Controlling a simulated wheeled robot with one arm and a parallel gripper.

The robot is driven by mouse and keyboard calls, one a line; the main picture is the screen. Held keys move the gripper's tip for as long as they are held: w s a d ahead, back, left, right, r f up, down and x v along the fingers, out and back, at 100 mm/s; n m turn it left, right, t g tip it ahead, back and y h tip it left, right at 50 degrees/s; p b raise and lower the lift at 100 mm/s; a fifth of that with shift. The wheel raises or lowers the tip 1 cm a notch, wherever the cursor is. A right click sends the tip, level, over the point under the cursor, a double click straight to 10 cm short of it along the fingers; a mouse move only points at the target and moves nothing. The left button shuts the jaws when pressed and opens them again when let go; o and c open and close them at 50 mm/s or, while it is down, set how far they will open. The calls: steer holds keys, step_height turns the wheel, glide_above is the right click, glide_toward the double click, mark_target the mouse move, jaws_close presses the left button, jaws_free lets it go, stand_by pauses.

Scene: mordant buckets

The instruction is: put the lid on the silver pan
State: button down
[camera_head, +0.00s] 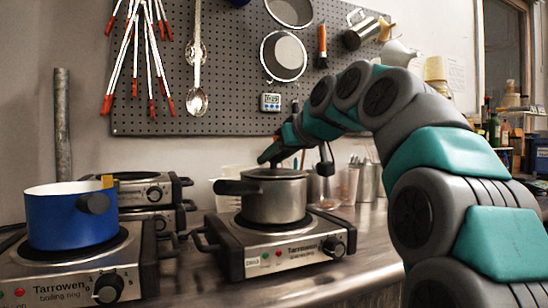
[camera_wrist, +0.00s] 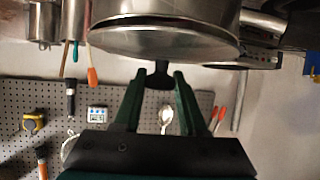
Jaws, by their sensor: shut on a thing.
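The silver pan (camera_head: 275,201) stands on the right front hotplate, its dark handle pointing left. The lid (camera_head: 272,174) lies level over the pan's mouth, at the rim; I cannot tell whether a thin gap is left. My gripper (camera_head: 270,156) is above the pan and shut on the lid's dark knob. In the wrist view, which looks upside down, the knob (camera_wrist: 160,76) sits between the two green fingers of my gripper (camera_wrist: 160,82). The lid (camera_wrist: 165,42) and the pan's side (camera_wrist: 175,14) show beyond it. The inside of the pan is hidden.
A blue pan (camera_head: 72,217) stands on the left front hotplate (camera_head: 80,275). Another hotplate (camera_head: 150,192) is behind it. Cups and metal canisters (camera_head: 366,181) stand behind the silver pan. A pegboard (camera_head: 225,75) with hanging tools covers the wall.

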steer(key=shift+f, duration=0.25)
steer(key=shift+c, duration=1.9)
jaws_free()
steer(key=v, duration=0.7)
steer(key=shift+s+d+r+b, duration=0.15)
steer(key=shift+s+d+b, duration=0.1)
steer(key=shift+s+b, duration=0.1)
